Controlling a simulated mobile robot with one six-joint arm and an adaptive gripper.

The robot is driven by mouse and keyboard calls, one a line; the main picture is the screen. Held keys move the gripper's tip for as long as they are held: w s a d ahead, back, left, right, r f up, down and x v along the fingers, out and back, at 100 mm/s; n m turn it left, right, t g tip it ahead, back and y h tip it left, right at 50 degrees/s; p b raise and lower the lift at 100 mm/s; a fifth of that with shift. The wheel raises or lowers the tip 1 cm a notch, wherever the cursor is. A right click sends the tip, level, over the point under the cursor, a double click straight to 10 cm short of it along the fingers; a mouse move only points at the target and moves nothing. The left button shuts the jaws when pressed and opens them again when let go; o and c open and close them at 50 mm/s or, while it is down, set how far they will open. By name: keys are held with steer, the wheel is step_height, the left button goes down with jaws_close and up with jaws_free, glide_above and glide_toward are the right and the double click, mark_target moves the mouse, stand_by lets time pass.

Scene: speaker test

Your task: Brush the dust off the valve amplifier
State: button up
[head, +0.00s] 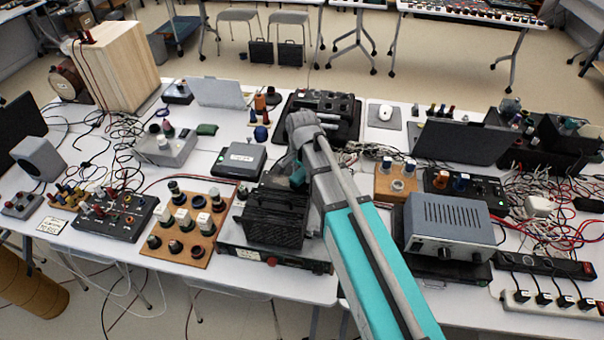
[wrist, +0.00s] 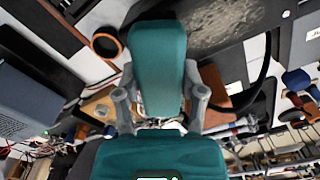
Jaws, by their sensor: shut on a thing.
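What looks like the valve amplifier, a black unit with a finned cage (head: 272,218) on a low dark chassis, stands at the front middle of the table. In the wrist view, a dark surface with a pale grey dusty patch (wrist: 222,20) lies at the top, likely part of it. My gripper (wrist: 160,85) is shut on a teal block-like thing (wrist: 158,55), probably the brush. Its working end and any bristles are hidden. In the head view my gripper is beside the cage, partly hidden by my arm. I cannot tell whether the held thing touches the amplifier.
A grey vented box (head: 450,228) stands right of my arm. A wooden board with knobs (head: 178,222) is left of the amplifier, and a flat grey-black box (head: 239,160) is behind it. A black unit (head: 340,128) sits beyond my gripper. Loose cables crowd the right side.

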steer(key=shift+r+p, duration=2.35)
steer(key=shift+r, duration=0.25)
steer(key=shift+r+p, duration=1.5)
steer(key=shift+p, duration=0.05)
steer(key=shift+f, duration=0.1)
steer(key=shift+w+f+b, duration=0.1)
steer(key=shift+f+b, duration=0.35)
steer(key=shift+b, duration=0.1)
